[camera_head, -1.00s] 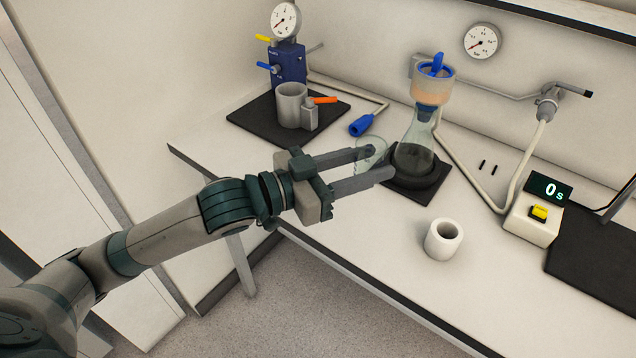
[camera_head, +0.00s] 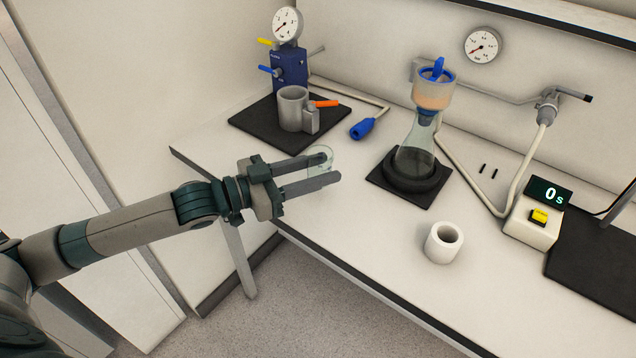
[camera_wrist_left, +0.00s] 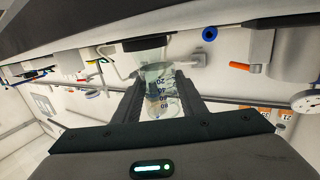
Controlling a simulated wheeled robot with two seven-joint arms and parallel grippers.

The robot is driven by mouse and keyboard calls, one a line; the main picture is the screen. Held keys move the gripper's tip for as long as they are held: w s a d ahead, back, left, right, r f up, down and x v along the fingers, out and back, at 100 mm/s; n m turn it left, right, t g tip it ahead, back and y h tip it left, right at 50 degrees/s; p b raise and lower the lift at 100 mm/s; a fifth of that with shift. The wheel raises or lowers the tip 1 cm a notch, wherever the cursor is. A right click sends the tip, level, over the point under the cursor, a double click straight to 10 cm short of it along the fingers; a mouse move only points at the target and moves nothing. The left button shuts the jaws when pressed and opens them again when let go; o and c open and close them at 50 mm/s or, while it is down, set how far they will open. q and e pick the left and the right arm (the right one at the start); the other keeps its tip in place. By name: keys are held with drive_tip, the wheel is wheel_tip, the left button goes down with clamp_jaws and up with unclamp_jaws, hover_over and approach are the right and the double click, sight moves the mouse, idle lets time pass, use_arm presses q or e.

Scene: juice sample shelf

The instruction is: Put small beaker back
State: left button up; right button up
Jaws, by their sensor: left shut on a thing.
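The small beaker (camera_head: 321,157) is clear glass and sits between the fingers of my left gripper (camera_head: 322,170). In the left wrist view the beaker (camera_wrist_left: 162,98) shows dark graduation marks and is held between both fingers of the gripper (camera_wrist_left: 162,95). My left gripper is shut on it, over the left part of the white bench (camera_head: 320,220). I cannot tell from these views whether the beaker's base touches the bench. My right gripper is not in view.
A flask with a filter funnel (camera_head: 415,150) stands on a black mat right of my gripper. A blue pump with a gauge (camera_head: 290,65) and a grey cup (camera_head: 292,108) stand behind. A white cylinder (camera_head: 443,243) and a timer (camera_head: 531,221) are at right.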

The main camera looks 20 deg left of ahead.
sight(318, 195)
use_arm(q)
drive_tip(key=shift+f, duration=0.1)
wheel_tip(318, 195, down, 3)
drive_tip(key=shift+r, duration=0.15)
drive_tip(key=shift+f, duration=0.55)
drive_tip(key=shift+f, duration=0.1)
drive_tip(key=o, duration=1.1)
